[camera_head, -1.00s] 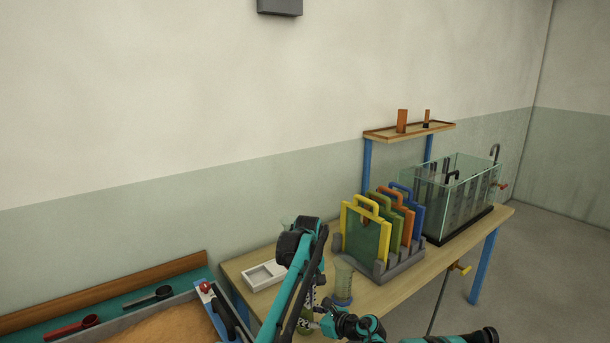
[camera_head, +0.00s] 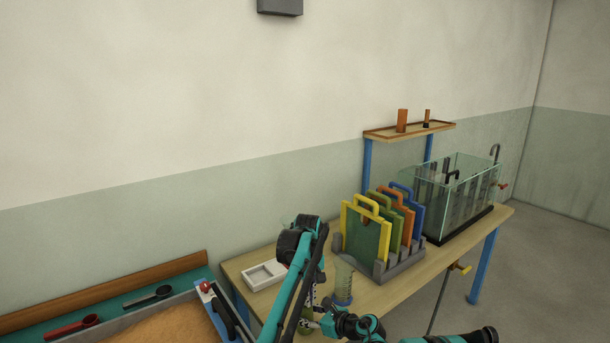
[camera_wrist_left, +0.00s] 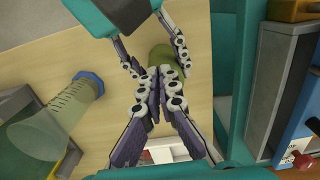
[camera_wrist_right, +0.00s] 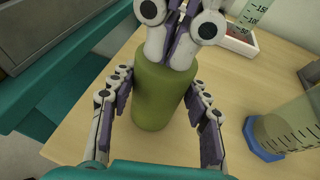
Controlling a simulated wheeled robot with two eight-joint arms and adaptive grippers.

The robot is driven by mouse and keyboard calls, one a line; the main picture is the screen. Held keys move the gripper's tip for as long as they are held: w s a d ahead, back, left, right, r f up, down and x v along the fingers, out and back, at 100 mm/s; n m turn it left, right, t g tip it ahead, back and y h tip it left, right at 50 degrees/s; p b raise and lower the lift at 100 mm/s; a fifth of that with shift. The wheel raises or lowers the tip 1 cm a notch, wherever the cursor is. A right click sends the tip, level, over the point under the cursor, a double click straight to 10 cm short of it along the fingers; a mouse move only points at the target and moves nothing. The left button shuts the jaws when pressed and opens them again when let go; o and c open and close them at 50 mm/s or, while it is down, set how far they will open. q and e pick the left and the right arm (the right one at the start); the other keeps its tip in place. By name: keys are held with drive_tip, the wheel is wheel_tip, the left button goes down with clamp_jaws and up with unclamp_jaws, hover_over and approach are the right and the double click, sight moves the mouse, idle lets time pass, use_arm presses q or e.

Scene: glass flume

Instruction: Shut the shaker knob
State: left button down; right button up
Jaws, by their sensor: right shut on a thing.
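The shaker is an olive-green cylinder (camera_wrist_right: 157,97) standing upright in the right wrist view; its top also shows in the left wrist view (camera_wrist_left: 161,57). My right gripper (camera_wrist_right: 161,84) is shut on the shaker's body, one finger on each side. My left gripper (camera_wrist_left: 158,84) is over the shaker's top, its fingertips close together. They also show at the upper end of the shaker in the right wrist view. The knob is hidden by these fingers, so I cannot tell whether they grip it. In the head view the arms hide most of the shaker.
A graduated cylinder with a blue base (camera_head: 343,286) stands close beside the shaker. A white tray (camera_head: 253,284) lies behind it to the left. A rack (camera_head: 408,263) of coloured framed panels and the glass flume (camera_head: 461,200) stand to the right. A sand tray (camera_head: 123,321) is at left.

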use_arm(q)
drive_tip(key=shift+w+a, duration=0.1)
drive_tip(key=shift+s+d, duration=0.2)
drive_tip(key=shift+s, duration=0.05)
drive_tip(key=shift+r, duration=0.1)
drive_tip(key=shift+s+r, duration=0.1)
drive_tip(key=shift+r, duration=2.8)
drive_tip(key=shift+d, duration=0.1)
drive_tip(key=shift+s+f+t+y, duration=0.25)
drive_tip(key=shift+f+t, duration=0.25)
drive_tip(key=shift+f, duration=0.95)
drive_tip(key=shift+s+f+t+y, duration=0.1)
drive_tip(key=shift+f+t+y, duration=0.35)
drive_tip(key=shift+f, duration=1)
